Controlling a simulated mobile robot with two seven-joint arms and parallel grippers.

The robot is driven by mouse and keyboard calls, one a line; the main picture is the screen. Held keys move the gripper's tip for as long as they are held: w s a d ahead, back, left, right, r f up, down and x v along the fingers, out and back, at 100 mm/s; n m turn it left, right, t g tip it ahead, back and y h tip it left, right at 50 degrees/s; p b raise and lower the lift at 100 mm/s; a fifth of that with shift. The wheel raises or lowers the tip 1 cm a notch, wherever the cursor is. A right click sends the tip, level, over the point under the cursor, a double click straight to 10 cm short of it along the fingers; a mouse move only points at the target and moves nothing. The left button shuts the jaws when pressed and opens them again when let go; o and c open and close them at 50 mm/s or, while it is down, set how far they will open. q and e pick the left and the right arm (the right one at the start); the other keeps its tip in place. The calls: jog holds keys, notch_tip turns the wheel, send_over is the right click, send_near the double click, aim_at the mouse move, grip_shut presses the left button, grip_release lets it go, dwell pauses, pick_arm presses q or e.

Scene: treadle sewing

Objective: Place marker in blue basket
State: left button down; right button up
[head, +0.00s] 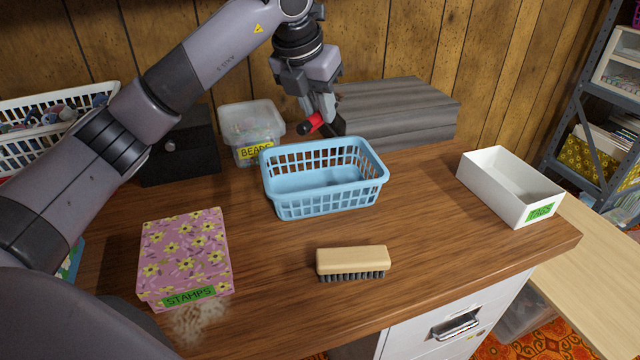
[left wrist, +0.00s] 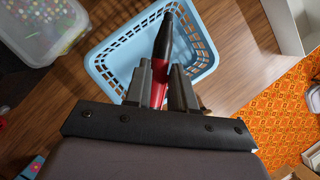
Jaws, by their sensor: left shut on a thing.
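The blue basket (head: 324,197) stands on the wooden table in the middle of the head view and looks empty. My left gripper (head: 325,118) is shut on the marker (head: 311,125), which is red with a dark end. The gripper holds it above the back part of the basket. In the left wrist view the marker (left wrist: 162,62) is between the fingers of my left gripper (left wrist: 163,88), with the basket (left wrist: 97,62) below and behind it. My right gripper is not in view.
A clear beads box (head: 250,127) stands behind the basket, and a grey stack (head: 395,112) is at the back right. A flowered stamps box (head: 186,252), a brush (head: 352,260) and a white tags box (head: 510,187) are on the table. Bare wood lies right of the basket.

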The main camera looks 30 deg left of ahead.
pick_arm(q)
notch_tip(320, 180, down, 15)
jog(key=shift+r+b, duration=0.1)
jog(key=shift+b, duration=0.9)
jog(key=shift+f, duration=0.3)
jog(key=shift+f, duration=0.2)
jog(key=c, duration=1)
grip_release()
jog(key=shift+r, duration=0.1)
jog(key=shift+o, duration=0.3)
